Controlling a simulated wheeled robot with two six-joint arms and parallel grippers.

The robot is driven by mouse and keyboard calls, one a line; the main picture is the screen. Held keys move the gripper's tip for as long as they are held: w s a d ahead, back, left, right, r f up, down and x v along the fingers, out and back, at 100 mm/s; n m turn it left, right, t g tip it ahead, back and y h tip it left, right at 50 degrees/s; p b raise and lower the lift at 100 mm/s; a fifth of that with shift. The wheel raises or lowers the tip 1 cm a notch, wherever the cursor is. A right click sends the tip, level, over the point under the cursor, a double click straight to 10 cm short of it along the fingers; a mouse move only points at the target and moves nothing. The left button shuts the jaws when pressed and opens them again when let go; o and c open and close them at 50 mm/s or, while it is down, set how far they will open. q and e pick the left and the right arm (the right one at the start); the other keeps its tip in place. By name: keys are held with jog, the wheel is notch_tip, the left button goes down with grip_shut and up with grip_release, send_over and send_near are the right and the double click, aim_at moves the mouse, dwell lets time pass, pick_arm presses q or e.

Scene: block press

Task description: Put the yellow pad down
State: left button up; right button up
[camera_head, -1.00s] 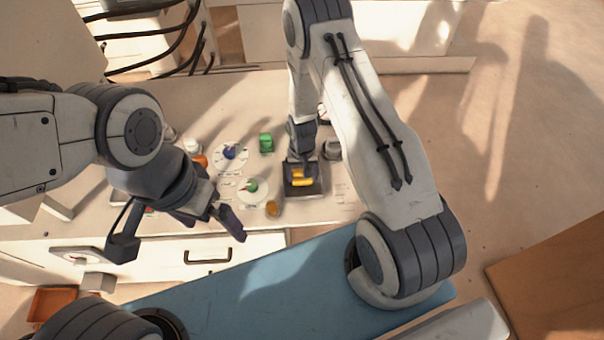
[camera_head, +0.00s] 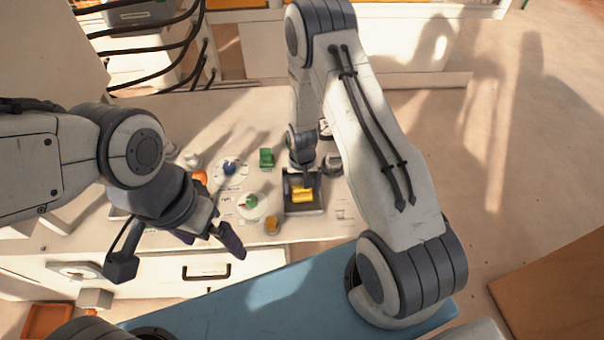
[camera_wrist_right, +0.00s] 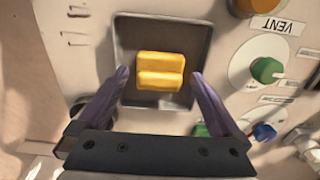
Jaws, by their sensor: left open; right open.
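The yellow pad (camera_head: 302,195) lies in a dark square tray (camera_head: 304,210) on the worktop. In the right wrist view the pad (camera_wrist_right: 161,71) shows as two yellow ridges on the floor of the tray (camera_wrist_right: 190,31). My right gripper (camera_wrist_right: 160,75) is open, with a purple finger to each side of the pad and visible gaps between. In the head view my right gripper (camera_head: 300,185) is partly hidden by its own arm at the tray. My left gripper (camera_head: 222,232) is open and empty over the worktop's front edge, left of the tray.
A dial with a green knob (camera_head: 251,201), a dial with a blue knob (camera_head: 230,168), a green block (camera_head: 266,157) and an orange button (camera_head: 272,225) sit left of the tray. A blue surface (camera_head: 240,298) lies in front.

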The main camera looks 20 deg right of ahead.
aim_at(302, 189)
notch_tip(302, 189, up, 10)
jog(key=shift+f+b, duration=0.25)
jog(key=shift+b, duration=0.2)
jog(key=shift+f, duration=0.1)
notch_tip(302, 189, down, 12)
jog(key=shift+p, duration=0.75)
jog(key=shift+r, duration=0.85)
